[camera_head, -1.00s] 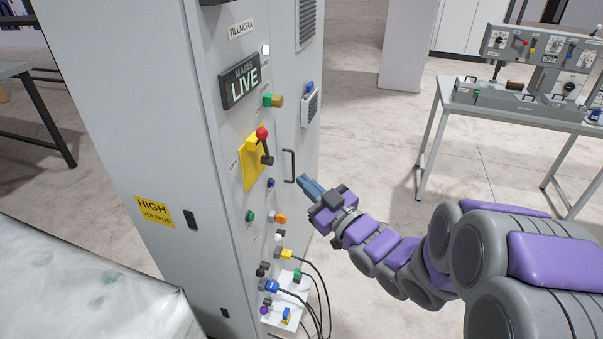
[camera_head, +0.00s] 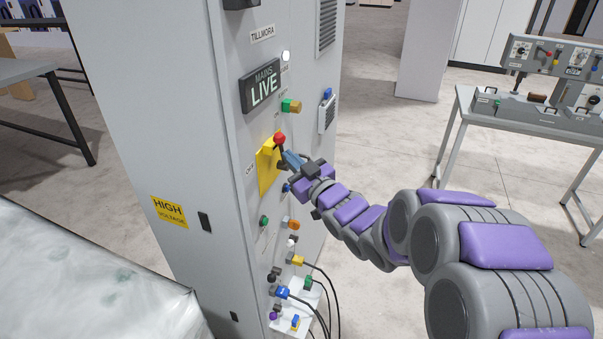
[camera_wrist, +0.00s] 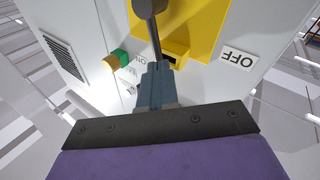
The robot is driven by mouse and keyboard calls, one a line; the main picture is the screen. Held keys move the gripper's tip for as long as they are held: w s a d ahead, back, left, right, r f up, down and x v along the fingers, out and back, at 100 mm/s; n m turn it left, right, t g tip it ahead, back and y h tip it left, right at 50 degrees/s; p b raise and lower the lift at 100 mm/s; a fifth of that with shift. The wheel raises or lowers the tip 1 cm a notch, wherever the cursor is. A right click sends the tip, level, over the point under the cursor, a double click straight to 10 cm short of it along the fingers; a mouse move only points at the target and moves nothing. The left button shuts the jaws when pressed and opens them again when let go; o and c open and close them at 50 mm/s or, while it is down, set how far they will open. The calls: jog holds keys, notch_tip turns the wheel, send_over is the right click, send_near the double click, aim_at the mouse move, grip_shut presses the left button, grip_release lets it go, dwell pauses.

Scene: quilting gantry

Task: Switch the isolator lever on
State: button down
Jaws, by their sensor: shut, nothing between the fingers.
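The isolator lever (camera_head: 280,140) has a red knob and a dark rod on a yellow plate (camera_head: 266,170) on the cabinet face. In the head view its knob points up, and an OFF label (camera_head: 249,169) sits left of the plate. My gripper (camera_head: 291,158) is shut and empty, with its fingertips at the rod's right side, below the knob. In the wrist view the shut fingers (camera_wrist: 157,72) lie close to the lever rod (camera_wrist: 154,38); I cannot tell whether they touch. The OFF label also shows there (camera_wrist: 238,57).
A lit MAINS LIVE sign (camera_head: 260,86) and a green-and-brass knob (camera_head: 291,106) sit above the lever. Buttons and cabled plugs (camera_head: 283,293) are below. A covered surface (camera_head: 90,280) stands front left. Open floor lies right, before a bench (camera_head: 520,112).

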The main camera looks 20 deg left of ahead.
jog(key=shift+w+a+r, duration=0.1)
jog(key=shift+w+a, duration=0.25)
jog(key=shift+a, duration=0.05)
jog(key=shift+r, duration=0.15)
jog(key=w+m+p, duration=0.1)
jog(key=p, duration=0.3)
jog(key=w+m+h+p, duration=0.1)
jog(key=p, duration=0.2)
jog(key=shift+d+r+g+p, duration=0.15)
jog(key=shift+r+g+p, duration=0.15)
jog(key=shift+r+p, duration=0.1)
jog(key=shift+s, duration=0.1)
